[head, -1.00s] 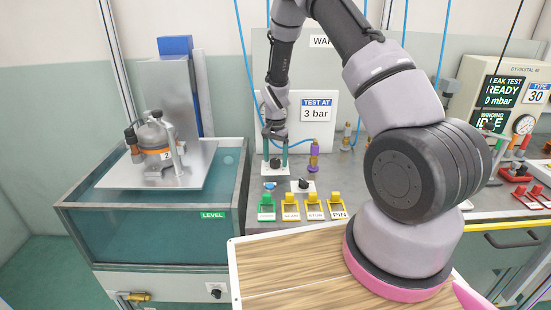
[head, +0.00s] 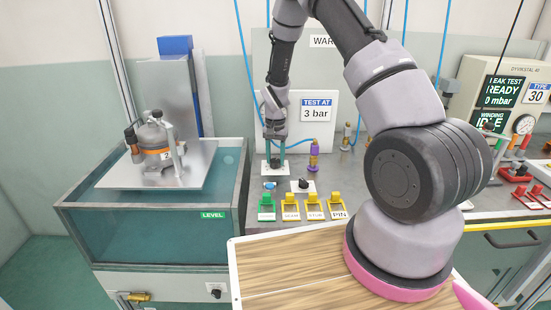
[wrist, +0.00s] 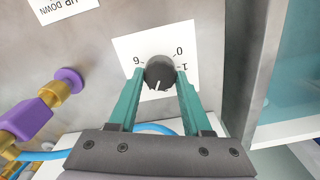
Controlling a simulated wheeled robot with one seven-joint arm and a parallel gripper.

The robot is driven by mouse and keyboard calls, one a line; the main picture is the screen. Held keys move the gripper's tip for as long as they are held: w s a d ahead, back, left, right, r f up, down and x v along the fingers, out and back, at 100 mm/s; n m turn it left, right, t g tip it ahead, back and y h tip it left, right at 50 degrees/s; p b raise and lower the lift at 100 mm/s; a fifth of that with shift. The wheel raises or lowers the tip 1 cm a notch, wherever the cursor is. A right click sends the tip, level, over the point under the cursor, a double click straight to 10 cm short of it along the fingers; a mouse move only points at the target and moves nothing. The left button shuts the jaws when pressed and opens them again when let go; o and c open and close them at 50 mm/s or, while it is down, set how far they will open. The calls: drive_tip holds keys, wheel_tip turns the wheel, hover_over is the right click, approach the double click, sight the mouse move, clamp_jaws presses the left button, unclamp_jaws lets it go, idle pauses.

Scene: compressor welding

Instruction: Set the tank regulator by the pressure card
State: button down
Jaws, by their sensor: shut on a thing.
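The pressure card (head: 318,108) on the back panel reads "TEST AT 3 bar". The tank regulator is a black knob (wrist: 160,73) on a white dial plate (wrist: 126,48), with inverted numerals; 0 and 1 show at the right and a 6 at the left. The knob's white mark points towards the bottom of the wrist view. My gripper (head: 275,158) points down over the plate, which shows in the head view (head: 265,172). In the wrist view my green fingers (wrist: 160,78) are shut on the knob's two sides. Part of the scale is hidden behind the fingers.
A purple and brass fitting (head: 314,156) stands just right of my gripper. A second black knob (head: 303,184) and several green and yellow tagged holders (head: 290,208) are in front. The water tank (head: 150,235), with a compressor (head: 155,138) on a platform above, is at the left.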

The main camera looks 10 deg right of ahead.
sight(275, 160)
drive_tip(key=n, duration=0.5)
drive_tip(key=shift+a, duration=0.1)
drive_tip(key=shift+n, duration=0.4)
drive_tip(key=shift+c, duration=1.7)
unclamp_jaws()
drive_tip(key=shift+r, duration=0.15)
wheel_tip(275, 160, up, 10)
drive_tip(key=shift+r, duration=0.25)
